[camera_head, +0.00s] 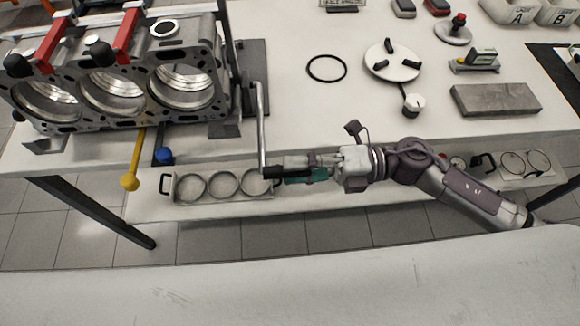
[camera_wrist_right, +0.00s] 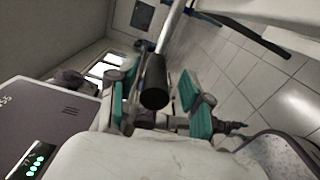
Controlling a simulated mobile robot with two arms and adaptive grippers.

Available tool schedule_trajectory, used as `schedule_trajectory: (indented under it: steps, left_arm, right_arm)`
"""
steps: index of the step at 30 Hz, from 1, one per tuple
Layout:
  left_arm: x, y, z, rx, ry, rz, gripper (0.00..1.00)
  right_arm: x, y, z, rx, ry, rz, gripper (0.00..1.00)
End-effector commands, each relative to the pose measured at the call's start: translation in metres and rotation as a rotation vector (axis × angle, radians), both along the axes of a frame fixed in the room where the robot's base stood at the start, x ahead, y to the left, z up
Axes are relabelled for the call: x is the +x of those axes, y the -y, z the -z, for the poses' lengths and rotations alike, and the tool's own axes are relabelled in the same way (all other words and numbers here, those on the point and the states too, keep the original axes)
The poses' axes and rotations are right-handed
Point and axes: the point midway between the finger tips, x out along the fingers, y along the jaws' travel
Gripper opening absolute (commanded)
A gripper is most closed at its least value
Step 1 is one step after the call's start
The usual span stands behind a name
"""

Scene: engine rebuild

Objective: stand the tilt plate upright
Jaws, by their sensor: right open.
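The engine block (camera_head: 120,75) sits at the left of the bench, its round bores facing the front, with red clamps (camera_head: 128,35) on top. The tilt plate cannot be told apart clearly from the block and its fixture. A metal crank (camera_head: 261,125) hangs at the fixture's right side, past the bench's front edge, and ends in a black grip (camera_head: 285,172). My right gripper (camera_head: 300,172) is at this grip. In the wrist view, the black grip (camera_wrist_right: 155,82) lies between the open teal-padded fingers of my right gripper (camera_wrist_right: 158,105), with gaps visible. My left gripper is out of view.
A lower shelf holds a tray of rings (camera_head: 222,186) just left of my right gripper. A yellow-handled tool (camera_head: 131,170) and a blue-capped tool (camera_head: 163,156) overhang the bench edge. A black ring (camera_head: 327,68), a white disc (camera_head: 393,62) and a grey block (camera_head: 495,99) lie on the bench.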

Motion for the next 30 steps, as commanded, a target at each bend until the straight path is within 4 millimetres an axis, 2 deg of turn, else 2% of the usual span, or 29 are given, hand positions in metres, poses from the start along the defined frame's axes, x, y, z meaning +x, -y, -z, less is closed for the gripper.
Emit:
schedule_trajectory:
  steps: [9,15,20,30]
  left_arm:
    - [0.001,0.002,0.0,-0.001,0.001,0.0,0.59]
    - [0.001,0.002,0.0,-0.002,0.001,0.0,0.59]
    - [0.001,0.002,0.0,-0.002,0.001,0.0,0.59]
    - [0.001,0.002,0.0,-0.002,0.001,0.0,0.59]
  right_arm:
    - [0.0,0.068,0.002,-0.006,-0.004,0.002,0.49]
    - [0.0,0.097,0.002,-0.005,-0.004,0.001,0.49]
    - [0.0,0.106,0.001,-0.002,-0.002,0.0,0.49]
    - [0.0,0.107,0.001,-0.002,-0.002,0.0,0.49]
